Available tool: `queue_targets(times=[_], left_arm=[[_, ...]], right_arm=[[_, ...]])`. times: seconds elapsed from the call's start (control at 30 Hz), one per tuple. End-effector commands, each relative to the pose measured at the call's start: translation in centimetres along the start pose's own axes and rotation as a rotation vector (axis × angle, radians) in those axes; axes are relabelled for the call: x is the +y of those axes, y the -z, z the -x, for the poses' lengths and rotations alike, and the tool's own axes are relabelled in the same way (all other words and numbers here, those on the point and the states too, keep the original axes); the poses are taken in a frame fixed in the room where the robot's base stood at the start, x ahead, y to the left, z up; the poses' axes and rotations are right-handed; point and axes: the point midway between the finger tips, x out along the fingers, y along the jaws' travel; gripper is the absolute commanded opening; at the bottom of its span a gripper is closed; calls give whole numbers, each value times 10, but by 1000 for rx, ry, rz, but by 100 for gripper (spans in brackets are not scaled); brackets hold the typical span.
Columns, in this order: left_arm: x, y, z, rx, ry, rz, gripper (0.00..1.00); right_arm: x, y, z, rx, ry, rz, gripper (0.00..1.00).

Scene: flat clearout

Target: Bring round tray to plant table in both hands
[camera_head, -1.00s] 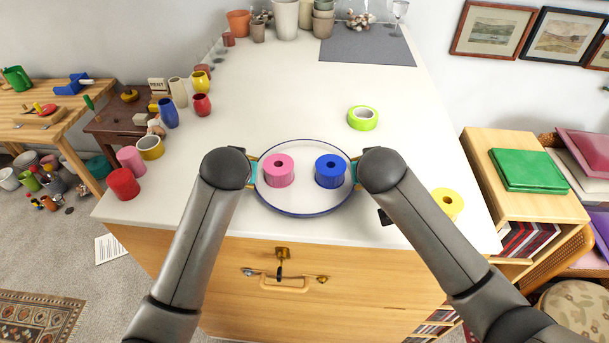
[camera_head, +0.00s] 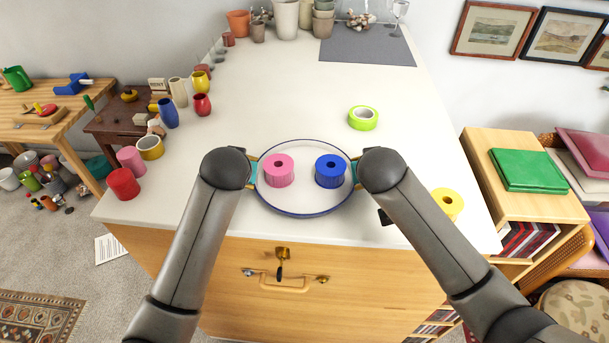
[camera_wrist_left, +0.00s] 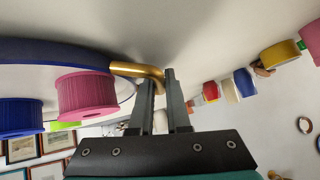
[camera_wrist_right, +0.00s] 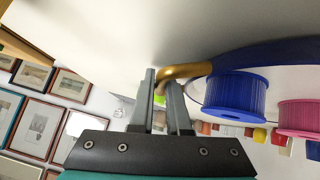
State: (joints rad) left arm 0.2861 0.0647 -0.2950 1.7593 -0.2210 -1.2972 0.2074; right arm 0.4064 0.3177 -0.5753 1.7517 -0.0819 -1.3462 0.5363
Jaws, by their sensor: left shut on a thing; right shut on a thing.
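The round tray (camera_head: 302,202) is white with a blue rim and gold side handles. It is at the front edge of the white counter; I cannot tell whether it touches the top. A pink spool (camera_head: 279,171) and a blue spool (camera_head: 331,171) stand upright on it. My left gripper (camera_wrist_left: 160,88) is shut on the tray's left handle (camera_wrist_left: 135,70). My right gripper (camera_wrist_right: 164,88) is shut on its right handle (camera_wrist_right: 184,72). In the head view my wrists mostly hide both grippers. I cannot tell for sure which table is the plant table.
Green tape (camera_head: 363,118) and a yellow spool (camera_head: 447,203) lie on the white counter (camera_head: 290,90). A wooden table (camera_head: 30,125) with a green watering can (camera_head: 17,79) is far left.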

Motion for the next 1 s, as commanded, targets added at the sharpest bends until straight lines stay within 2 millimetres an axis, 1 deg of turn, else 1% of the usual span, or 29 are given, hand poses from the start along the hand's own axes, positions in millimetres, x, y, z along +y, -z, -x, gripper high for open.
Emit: queue_targets(times=[0.37,0.8,1.0], left_arm=[[-2,5,4,2,2,0,0],[-9,28,28,3,2,0,0],[-11,36,35,3,2,0,0]], right_arm=[[2,5,4,2,-2,-1,0],[9,28,28,3,-2,-1,0],[11,36,35,3,-2,-1,0]])
